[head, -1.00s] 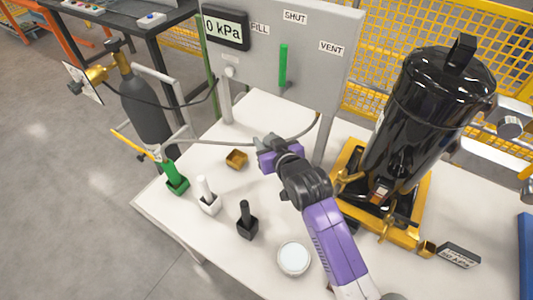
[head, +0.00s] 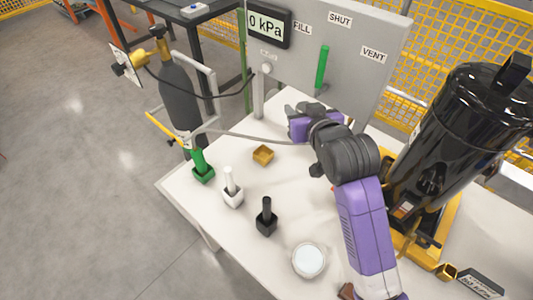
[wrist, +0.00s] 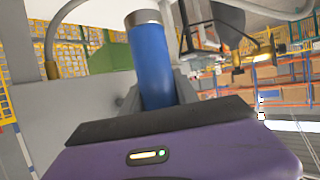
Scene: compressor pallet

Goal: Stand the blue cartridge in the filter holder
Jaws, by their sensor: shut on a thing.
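The blue cartridge (wrist: 152,65) stands nearly upright in the wrist view, with a grey cap on top. My gripper (wrist: 158,98) is shut around its lower part. In the head view my gripper (head: 299,124) is over the back of the white table, in front of the grey panel. The cartridge cannot be made out there. A small open yellow square cup (head: 263,154) sits on the table, left of and below my gripper in the picture. Another small yellow cup (head: 446,271) is at the lower right. I cannot tell which is the filter holder.
Green (head: 203,172), white (head: 232,194) and black (head: 266,222) posts in square bases line the table's left side. A round white-topped dish (head: 309,260) is near the front. A large black tank (head: 455,135) stands right. The grey panel (head: 345,60) rises behind.

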